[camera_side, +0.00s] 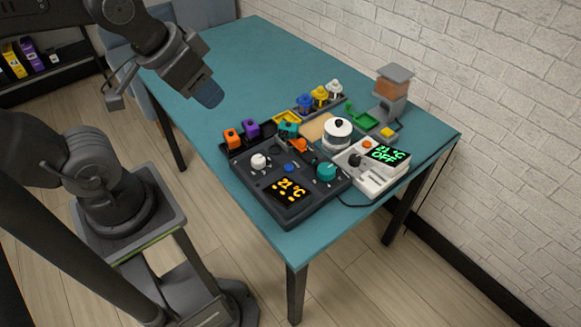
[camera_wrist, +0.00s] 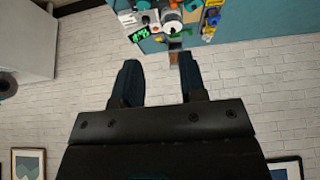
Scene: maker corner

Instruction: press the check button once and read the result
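A dark control panel (camera_side: 268,197) lies at the near end of the teal table. It carries a small blue button (camera_side: 289,168), a white knob (camera_side: 259,161), a teal knob (camera_side: 326,171) and an orange display (camera_side: 290,192) with a temperature in °C, its digits not clearly legible. No label marks a check button. A white unit (camera_side: 376,184) beside it has a green display (camera_side: 386,155) showing a temperature and OFF. My gripper (camera_side: 208,95) is high above the table, to the left and well apart from the panel. In the wrist view its two fingers (camera_wrist: 158,75) are apart with nothing between them.
Orange and purple blocks (camera_side: 241,133) stand behind the panel. A white round pot (camera_side: 338,132), a rack of coloured knobs (camera_side: 320,99) and a hopper-like device (camera_side: 392,88) stand nearby. The far-left part of the table (camera_side: 250,60) is clear. A brick wall runs along the right.

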